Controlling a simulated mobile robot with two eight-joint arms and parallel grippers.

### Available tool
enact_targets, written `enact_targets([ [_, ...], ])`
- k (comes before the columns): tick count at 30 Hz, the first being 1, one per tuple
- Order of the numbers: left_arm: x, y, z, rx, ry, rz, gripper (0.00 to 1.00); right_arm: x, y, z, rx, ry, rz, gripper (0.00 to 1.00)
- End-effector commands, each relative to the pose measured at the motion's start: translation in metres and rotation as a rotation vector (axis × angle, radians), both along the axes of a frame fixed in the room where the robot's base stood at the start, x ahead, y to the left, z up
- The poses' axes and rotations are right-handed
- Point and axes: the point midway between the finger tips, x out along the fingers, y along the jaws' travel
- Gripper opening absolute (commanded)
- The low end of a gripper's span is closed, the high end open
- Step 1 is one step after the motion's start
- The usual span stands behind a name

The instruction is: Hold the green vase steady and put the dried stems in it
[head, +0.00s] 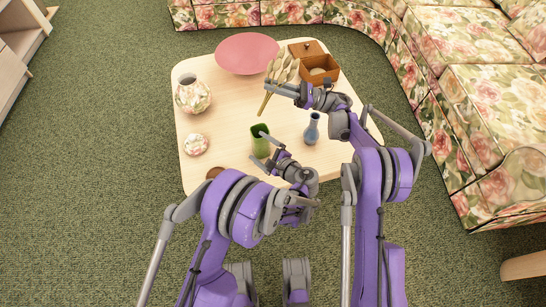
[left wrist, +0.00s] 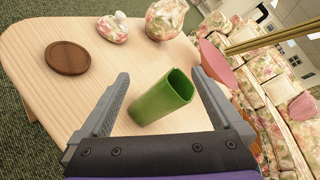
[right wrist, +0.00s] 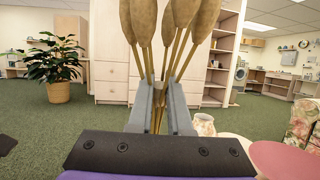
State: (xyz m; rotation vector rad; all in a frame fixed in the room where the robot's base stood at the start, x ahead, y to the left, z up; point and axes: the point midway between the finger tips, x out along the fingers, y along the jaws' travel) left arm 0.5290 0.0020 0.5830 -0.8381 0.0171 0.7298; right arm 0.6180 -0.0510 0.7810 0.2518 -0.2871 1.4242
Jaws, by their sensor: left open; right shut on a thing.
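The green vase (head: 260,140) stands upright near the front middle of the table. In the left wrist view the green vase (left wrist: 163,100) lies between the two fingers of my left gripper (left wrist: 165,100), which is open and not visibly touching it. My left gripper (head: 263,151) is close beside the vase in the head view. My right gripper (head: 270,88) is shut on the dried stems (head: 280,72) and holds them above the table, behind the vase. The stems (right wrist: 165,45) rise upward from between the right fingers (right wrist: 160,105), tan heads on top.
The table (head: 225,115) also bears a pink bowl (head: 247,53), floral jar (head: 193,95), floral lid (head: 196,144), wooden box (head: 320,69), blue vase (head: 311,128) and brown coaster (left wrist: 68,58). A floral sofa (head: 480,100) curves around the back and right. The table's middle is clear.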

Motion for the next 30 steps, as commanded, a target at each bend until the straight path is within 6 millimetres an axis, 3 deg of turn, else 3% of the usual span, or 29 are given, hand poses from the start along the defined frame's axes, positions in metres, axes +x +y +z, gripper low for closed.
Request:
enact_targets([
  [6, 0.012, -0.031, -0.047, 0.352, 0.06, -0.144, 1.0, 0.0, 0.0, 0.0, 0.0, 0.0, 0.0, 0.0],
  [15, 0.017, -0.043, -0.091, 0.737, 0.166, -0.25, 1.0, 0.0, 0.0, 0.0, 0.0, 0.0, 0.0, 0.0],
  [23, 0.028, -0.039, -0.098, 0.806, 0.186, -0.264, 1.0, 0.0, 0.0, 0.0, 0.0, 0.0, 0.0, 0.0],
  [30, 0.066, -0.017, -0.098, 0.803, 0.187, -0.261, 1.0, 0.0, 0.0, 0.0, 0.0, 0.0, 0.0, 0.0],
])
